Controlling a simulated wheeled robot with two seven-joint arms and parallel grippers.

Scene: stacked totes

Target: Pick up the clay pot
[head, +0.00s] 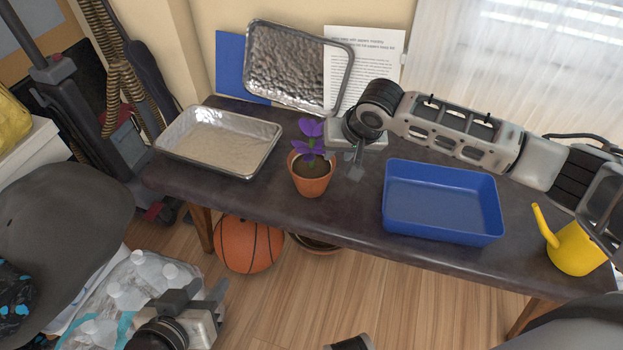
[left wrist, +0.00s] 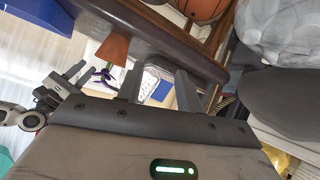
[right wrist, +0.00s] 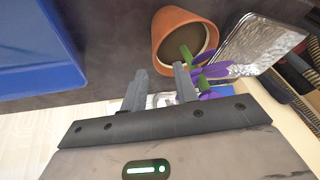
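The clay pot (head: 311,182) is terracotta, holds soil and a purple-flowered plant, and stands upright on the dark table. My right gripper (head: 355,168) is just right of the pot, close to it at the back. In the right wrist view the pot (right wrist: 163,47) lies beyond the fingertips of the right gripper (right wrist: 159,80), which are apart with nothing between them. My left gripper (head: 218,292) is low at the front left, away from the pot. In the left wrist view its fingers (left wrist: 158,82) are spread and empty, and the pot (left wrist: 113,50) shows farther off.
A foil tray (head: 262,165) stands left of the pot and another (head: 346,82) leans on the wall behind. A blue tub (head: 440,226) and a yellow watering can (head: 574,250) are to the right. A basketball (head: 247,245) lies below the table.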

